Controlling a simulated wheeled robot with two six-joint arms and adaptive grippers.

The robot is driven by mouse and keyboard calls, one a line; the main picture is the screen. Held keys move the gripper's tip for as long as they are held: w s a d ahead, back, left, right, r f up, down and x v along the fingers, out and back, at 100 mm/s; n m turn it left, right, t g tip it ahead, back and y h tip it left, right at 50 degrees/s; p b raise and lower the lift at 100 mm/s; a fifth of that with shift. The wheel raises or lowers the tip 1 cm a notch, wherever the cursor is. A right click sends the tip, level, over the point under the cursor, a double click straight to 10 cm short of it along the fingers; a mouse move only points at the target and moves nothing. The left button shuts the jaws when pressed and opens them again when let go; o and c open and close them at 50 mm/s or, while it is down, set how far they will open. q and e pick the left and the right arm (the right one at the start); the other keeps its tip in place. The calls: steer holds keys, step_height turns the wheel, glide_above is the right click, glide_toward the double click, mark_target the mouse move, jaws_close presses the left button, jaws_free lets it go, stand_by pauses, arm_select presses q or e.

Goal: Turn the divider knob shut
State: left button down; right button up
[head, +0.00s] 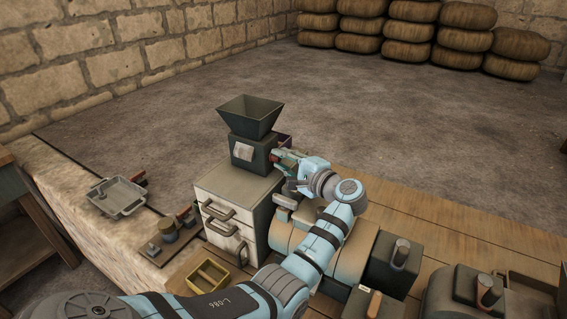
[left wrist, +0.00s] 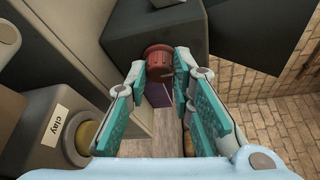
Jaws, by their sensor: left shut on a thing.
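The red divider knob (left wrist: 158,60) sticks out of the side of a dark box in the left wrist view. In the head view this dark box (head: 244,163) stands on a light cabinet, under a dark hopper (head: 250,115). My left gripper (head: 281,160) reaches the box's right side. In the left wrist view my left gripper (left wrist: 157,78) has its teal-padded fingers on both sides of the knob, shut on it. The fingers hide part of the knob in the head view. My right gripper is not in view.
The light cabinet (head: 222,210) has several grey handles. A yellow tray (head: 208,277) lies before it, and a grey tray (head: 117,196) lies on the left stone ledge. A "clay" label (left wrist: 57,125) shows beside a yellow round part. Grey machine drums stand at the right.

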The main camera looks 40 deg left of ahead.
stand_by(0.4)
arm_select(q)
steer(key=c, duration=1.4)
jaws_free()
steer(key=shift+w, duration=0.1)
steer(key=v, duration=0.7)
steer(key=shift+d, duration=0.35)
steer(key=shift+a, duration=0.15)
